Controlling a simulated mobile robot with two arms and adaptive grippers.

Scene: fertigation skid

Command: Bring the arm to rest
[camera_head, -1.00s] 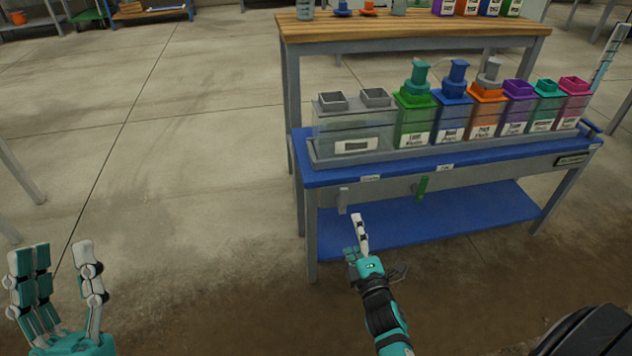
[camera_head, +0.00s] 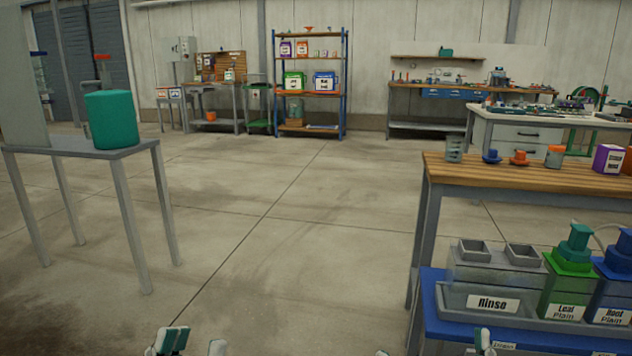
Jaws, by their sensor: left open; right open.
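My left gripper (camera_head: 193,343) shows only its fingertips at the bottom edge, left of the middle. Its teal and white fingers stand apart with nothing between them. My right gripper (camera_head: 432,346) also shows only fingertips at the bottom edge, one of them in front of the blue bench. Its fingers look apart and empty. Both arms and the palms are out of the picture.
The blue bench (camera_head: 431,300) at lower right carries a clear Rinse tank (camera_head: 482,277), a green container (camera_head: 568,285) and a blue one. A wooden-topped table (camera_head: 440,172) stands behind it. A grey table (camera_head: 75,147) with a teal canister (camera_head: 111,119) is at left. Open floor lies between.

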